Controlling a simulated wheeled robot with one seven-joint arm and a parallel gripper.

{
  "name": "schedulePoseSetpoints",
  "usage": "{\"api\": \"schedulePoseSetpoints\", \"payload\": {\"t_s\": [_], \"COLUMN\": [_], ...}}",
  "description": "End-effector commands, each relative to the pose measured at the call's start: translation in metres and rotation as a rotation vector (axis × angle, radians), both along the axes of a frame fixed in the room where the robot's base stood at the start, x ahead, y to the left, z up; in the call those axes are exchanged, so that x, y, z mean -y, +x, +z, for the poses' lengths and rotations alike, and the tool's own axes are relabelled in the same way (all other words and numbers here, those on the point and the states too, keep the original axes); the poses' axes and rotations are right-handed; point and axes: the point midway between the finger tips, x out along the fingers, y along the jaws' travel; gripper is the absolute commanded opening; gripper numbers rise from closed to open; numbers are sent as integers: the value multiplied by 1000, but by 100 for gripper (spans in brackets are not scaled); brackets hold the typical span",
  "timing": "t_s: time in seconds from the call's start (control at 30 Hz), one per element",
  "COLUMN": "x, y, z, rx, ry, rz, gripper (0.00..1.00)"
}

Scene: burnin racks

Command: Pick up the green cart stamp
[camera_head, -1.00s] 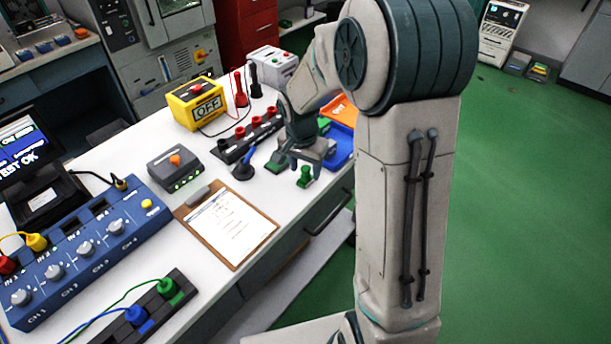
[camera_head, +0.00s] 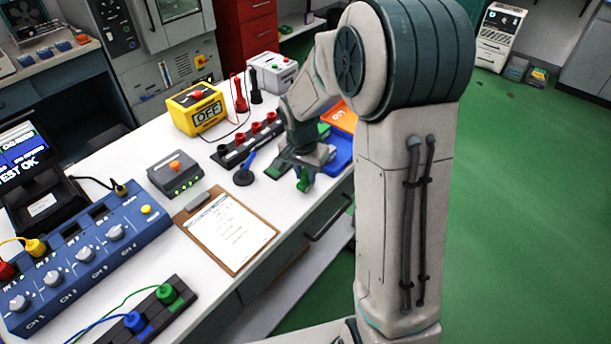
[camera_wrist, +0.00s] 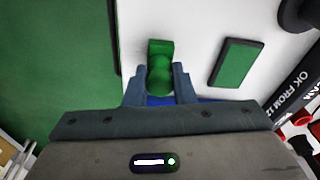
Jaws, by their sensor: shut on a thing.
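The green cart stamp (camera_wrist: 160,72) is between the two fingers of my gripper (camera_wrist: 160,88) in the wrist view. It has a rounded green handle and a rectangular green base. My gripper is shut on it. In the head view the stamp (camera_head: 304,180) shows partly below my gripper (camera_head: 302,168), near the front edge of the white bench. I cannot tell whether its base touches the bench. A flat green pad with a dark rim (camera_wrist: 236,62) lies to the right in the wrist view.
A blue tray (camera_head: 342,150) with an orange item stands right behind my gripper. Green floor is open beyond the bench edge.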

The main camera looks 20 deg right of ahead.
Motion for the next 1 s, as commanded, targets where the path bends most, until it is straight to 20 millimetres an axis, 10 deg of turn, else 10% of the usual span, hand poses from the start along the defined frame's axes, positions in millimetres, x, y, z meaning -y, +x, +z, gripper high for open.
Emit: {"api": "schedulePoseSetpoints", "payload": {"t_s": [0.2, 0.6, 1.0], "x": [0, 86, 115], "y": [1, -14, -20], "z": [35, 85, 103], "rx": [6, 3, 1], "ry": [0, -1, 0], "rz": [-1, -4, 0], "gripper": [0, 0, 0]}}
